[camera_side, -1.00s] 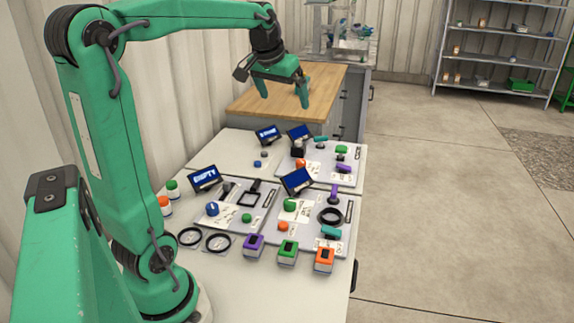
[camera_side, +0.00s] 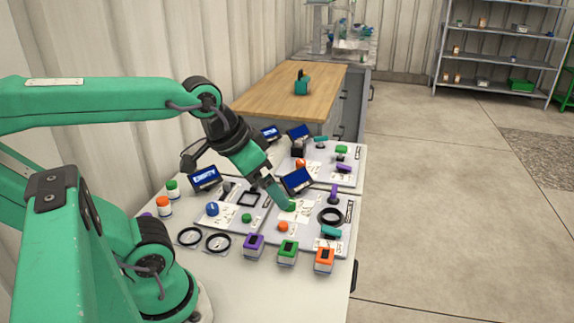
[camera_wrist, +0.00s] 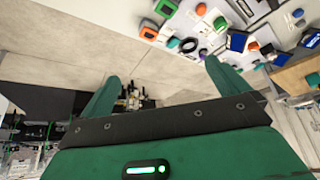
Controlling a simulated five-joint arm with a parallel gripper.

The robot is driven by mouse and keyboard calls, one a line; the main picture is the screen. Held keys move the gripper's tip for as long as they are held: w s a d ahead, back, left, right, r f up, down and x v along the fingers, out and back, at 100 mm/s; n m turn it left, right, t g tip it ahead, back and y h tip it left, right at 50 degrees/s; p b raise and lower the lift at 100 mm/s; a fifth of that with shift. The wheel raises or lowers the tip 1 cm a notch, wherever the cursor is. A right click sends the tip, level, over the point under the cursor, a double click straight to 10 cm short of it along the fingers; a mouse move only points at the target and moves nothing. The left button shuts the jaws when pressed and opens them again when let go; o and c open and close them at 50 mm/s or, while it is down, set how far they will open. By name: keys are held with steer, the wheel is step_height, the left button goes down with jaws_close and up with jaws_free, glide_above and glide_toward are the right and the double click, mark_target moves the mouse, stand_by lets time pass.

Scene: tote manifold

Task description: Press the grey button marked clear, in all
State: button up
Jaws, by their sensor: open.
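No button that I can read as the grey clear button shows; the labels are too small, and my arm hides part of the back left panel. Pale control panels lie on the white table (camera_side: 225,285). The front left panel has a screen reading EMPTY (camera_side: 204,178), a blue knob (camera_side: 211,209) and a green button (camera_side: 246,217). The front right panel has a blue screen (camera_side: 297,181), a green knob (camera_side: 290,205) and an orange button (camera_side: 283,226). My gripper (camera_side: 286,203) points down over these panels near the green knob. Its spread fingers in the wrist view (camera_wrist: 160,72) hold nothing.
Purple (camera_side: 254,243), green (camera_side: 287,252) and orange (camera_side: 324,260) boxes line the front edge. Black rings (camera_side: 190,236) lie at the left. A black ring (camera_side: 330,216) and a teal handle (camera_side: 331,232) sit on the front right panel. A wooden-topped bench (camera_side: 275,100) stands behind.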

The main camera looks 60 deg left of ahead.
steer(key=shift+s+d+f, duration=0.15)
steer(key=shift+s+f, duration=0.05)
